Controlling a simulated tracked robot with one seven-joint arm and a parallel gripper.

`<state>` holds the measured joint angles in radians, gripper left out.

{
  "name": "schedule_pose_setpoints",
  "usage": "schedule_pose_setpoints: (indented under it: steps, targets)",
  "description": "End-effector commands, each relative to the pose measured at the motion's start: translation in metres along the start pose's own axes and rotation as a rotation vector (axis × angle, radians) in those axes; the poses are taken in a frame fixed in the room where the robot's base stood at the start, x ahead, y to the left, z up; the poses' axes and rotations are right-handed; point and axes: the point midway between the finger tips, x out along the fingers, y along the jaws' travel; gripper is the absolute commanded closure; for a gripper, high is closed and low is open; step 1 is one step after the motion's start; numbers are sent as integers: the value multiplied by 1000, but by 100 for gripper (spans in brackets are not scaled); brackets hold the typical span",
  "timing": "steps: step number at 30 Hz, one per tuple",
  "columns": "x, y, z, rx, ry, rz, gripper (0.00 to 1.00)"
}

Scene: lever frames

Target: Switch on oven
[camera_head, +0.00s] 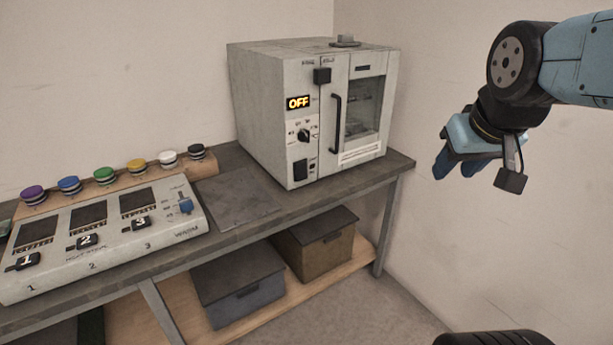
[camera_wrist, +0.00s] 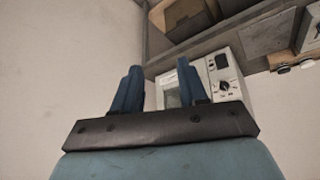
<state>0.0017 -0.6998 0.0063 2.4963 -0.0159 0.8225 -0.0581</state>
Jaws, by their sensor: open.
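The oven (camera_head: 268,105) is a light grey box at the right end of the bench. Its display (camera_head: 298,102) reads OFF in yellow. Below the display is a black rotary knob (camera_head: 305,135), and lower a black rocker-like switch (camera_head: 300,170). A dark square block (camera_head: 322,76) sits above the display. The door (camera_head: 364,105) is shut, with a black vertical handle (camera_head: 336,123). My gripper (camera_head: 455,168) is open and empty, in the air to the right of the oven and apart from it. In the wrist view, the oven (camera_wrist: 227,78) appears beyond the blue fingers (camera_wrist: 160,85).
Two lidded boxes (camera_head: 240,305) sit on the lower shelf. A wall is at the right.

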Motion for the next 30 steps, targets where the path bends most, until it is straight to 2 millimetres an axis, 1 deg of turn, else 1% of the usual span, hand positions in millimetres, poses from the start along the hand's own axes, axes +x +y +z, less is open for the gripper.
schedule_pose_setpoints:
  steps: [1, 2, 12, 13, 21, 30]
  targets:
    - [8, 1, -8, -31, 6, 6, 63]
    - [12, 1, -13, -52, 15, 11, 66]
    - [71, 2, -75, -342, 121, 58, 98]
    - [76, 1, -80, -368, 130, 62, 100]
    - [126, -7, -119, -602, 216, 89, 100]
    - [182, -23, -152, -855, 320, 110, 100]
